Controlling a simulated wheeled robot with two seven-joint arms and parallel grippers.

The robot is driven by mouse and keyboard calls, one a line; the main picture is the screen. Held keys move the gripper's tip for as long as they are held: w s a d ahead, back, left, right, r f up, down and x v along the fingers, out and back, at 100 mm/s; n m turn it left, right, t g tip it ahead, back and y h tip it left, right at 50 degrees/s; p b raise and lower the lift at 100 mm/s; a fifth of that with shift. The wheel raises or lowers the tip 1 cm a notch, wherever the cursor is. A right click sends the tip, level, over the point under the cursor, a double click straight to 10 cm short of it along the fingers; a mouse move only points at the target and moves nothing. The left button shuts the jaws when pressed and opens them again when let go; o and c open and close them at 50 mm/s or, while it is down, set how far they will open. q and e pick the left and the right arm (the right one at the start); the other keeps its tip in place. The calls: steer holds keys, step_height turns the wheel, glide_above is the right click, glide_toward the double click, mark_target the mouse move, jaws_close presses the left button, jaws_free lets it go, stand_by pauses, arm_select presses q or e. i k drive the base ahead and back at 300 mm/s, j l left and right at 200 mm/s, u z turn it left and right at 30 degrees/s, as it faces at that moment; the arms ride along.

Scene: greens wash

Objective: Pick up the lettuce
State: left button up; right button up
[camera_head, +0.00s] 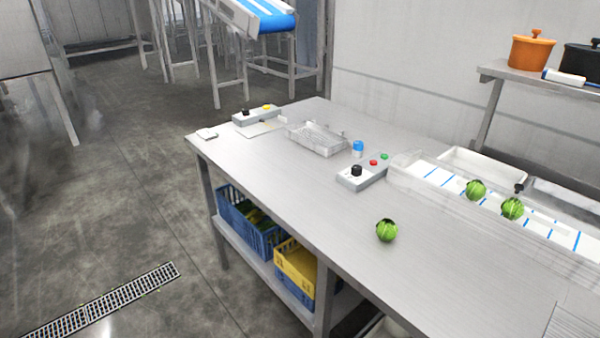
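A round green lettuce (387,230) sits alone on the bare steel table (290,190), near its front edge. A second lettuce (476,190) and a third lettuce (512,208) sit on the white conveyor belt with blue stripes (448,182) at the right, behind clear side panels. No gripper touches any of them. Neither my left nor my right gripper shows in the head view.
A control box (362,177) with a black knob and coloured buttons stands behind the lone lettuce, near a blue-capped container (358,148). Blue crates (240,222) and a yellow crate (296,270) are on the lower shelf. The floor at left is open.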

mark_target(388, 230)
steer(key=z, duration=1.35)
steer(key=j, duration=0.55)
steer(key=i+j+u, duration=0.1)
steer(key=j, duration=0.4)
steer(key=i+j, duration=0.1)
steer(key=j, duration=0.45)
steer(key=u, duration=0.05)
